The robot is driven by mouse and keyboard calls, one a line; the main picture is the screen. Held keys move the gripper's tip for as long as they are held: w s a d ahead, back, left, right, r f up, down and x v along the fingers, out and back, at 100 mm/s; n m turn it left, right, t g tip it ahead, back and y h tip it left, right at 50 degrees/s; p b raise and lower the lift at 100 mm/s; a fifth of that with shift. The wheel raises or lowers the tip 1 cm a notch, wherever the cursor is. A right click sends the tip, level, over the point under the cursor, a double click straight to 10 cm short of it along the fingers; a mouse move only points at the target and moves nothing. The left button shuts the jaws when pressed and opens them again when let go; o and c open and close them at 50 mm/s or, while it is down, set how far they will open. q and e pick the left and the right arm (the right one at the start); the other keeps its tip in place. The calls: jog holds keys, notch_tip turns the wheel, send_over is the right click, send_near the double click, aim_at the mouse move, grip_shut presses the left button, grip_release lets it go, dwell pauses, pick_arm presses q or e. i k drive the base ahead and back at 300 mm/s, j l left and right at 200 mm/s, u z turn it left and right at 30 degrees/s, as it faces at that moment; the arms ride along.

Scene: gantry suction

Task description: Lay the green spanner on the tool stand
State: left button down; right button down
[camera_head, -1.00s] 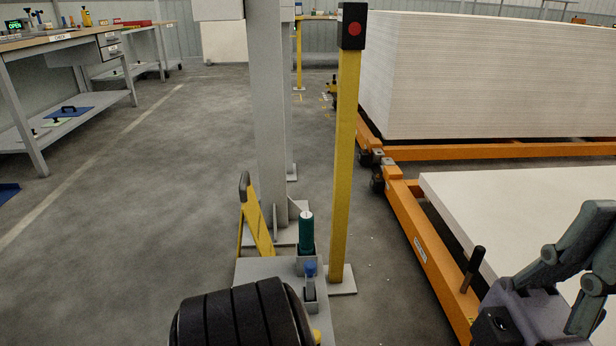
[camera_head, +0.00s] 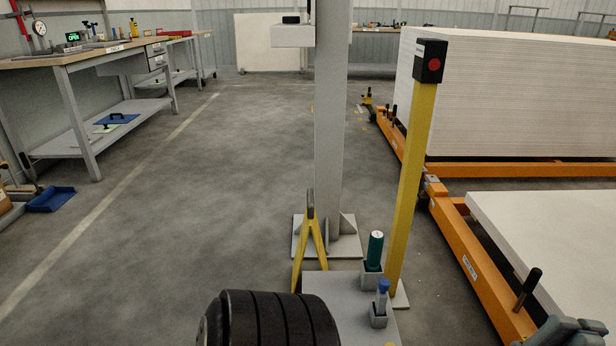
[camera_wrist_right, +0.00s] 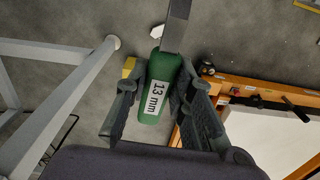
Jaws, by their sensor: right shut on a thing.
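The green spanner (camera_wrist_right: 157,95) shows in the right wrist view, with a white "13 mm" label on its green handle and a grey metal shaft running to the top edge. My right gripper (camera_wrist_right: 157,98) is shut on that handle, a finger on each side. The spanner's far end is cut off by the frame. I cannot make out which thing is the tool stand.
A grey base (camera_head: 335,290) holds a green-handled tool (camera_head: 374,250) and a blue-topped one (camera_head: 382,292). A yellow post (camera_head: 412,180) and a grey column (camera_head: 330,120) rise there. An orange rail (camera_head: 470,255) and white boards (camera_head: 560,220) lie right. Open floor (camera_head: 190,220) lies left.

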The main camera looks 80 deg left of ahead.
aim_at(323, 302)
jog(key=k+j+z, duration=0.2)
jog(key=k+j, duration=0.85)
jog(key=k, duration=0.15)
jog(key=j+z, duration=0.1)
jog(key=j, duration=1.55)
jog(key=k+j+z, duration=0.15)
jog(key=j, duration=0.65)
jog(key=i+j, duration=0.1)
jog(key=j, duration=0.25)
jog(key=i+j, duration=0.1)
jog(key=j, duration=0.3)
jog(key=i+j, duration=0.15)
jog(key=j, duration=0.2)
jog(key=z, duration=0.05)
